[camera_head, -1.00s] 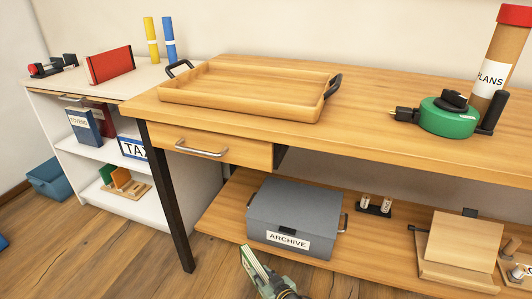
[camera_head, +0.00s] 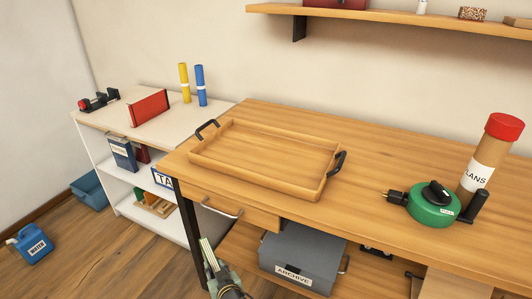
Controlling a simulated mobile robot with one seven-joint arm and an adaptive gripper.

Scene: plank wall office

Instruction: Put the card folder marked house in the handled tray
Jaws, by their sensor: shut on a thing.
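The handled tray (camera_head: 262,180) is a shallow wooden tray with two black handles. It lies empty on the wooden desk, in the middle of the head view. My gripper (camera_head: 215,276) is at the bottom edge of the view, in front of the desk and lower than the tray. It is shut on a thin, pale, upright thing (camera_head: 207,252), seen nearly edge-on, which looks like the card folder. No house mark can be read on it from here. Part of my gripper is cut off by the frame.
A green reel (camera_head: 425,213) and a red-capped PLANS tube (camera_head: 480,172) stand on the desk's right. A grey ARCHIVE box (camera_head: 318,250) sits on the shelf below. A red binder (camera_head: 149,107) stands on the white cabinet. The desktop (camera_head: 375,180) around the tray is clear.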

